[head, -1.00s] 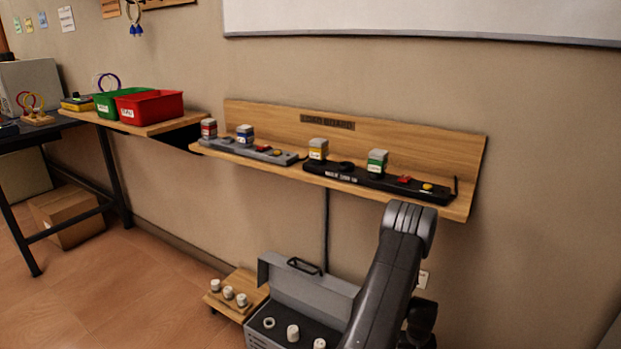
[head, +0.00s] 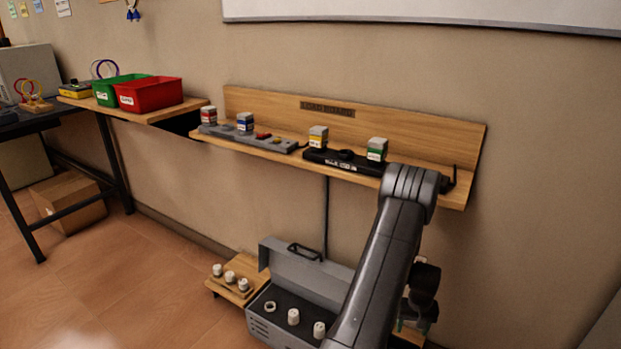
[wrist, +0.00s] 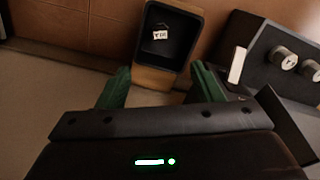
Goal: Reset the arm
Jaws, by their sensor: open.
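My arm (head: 385,255) rises at the lower right of the head view, in front of the shelf's right end. Its upper joint hides the right part of the black power strip-like panel. My gripper (wrist: 160,84) shows in the wrist view with two green fingers spread apart and nothing between them.
A wall shelf (head: 380,115) bears several labelled blocks on two panels. An open grey toolbox (head: 305,277) with white pieces stands below, beside a low wooden stand (head: 250,268). Green (head: 112,88) and red (head: 150,95) bins sit on the left table.

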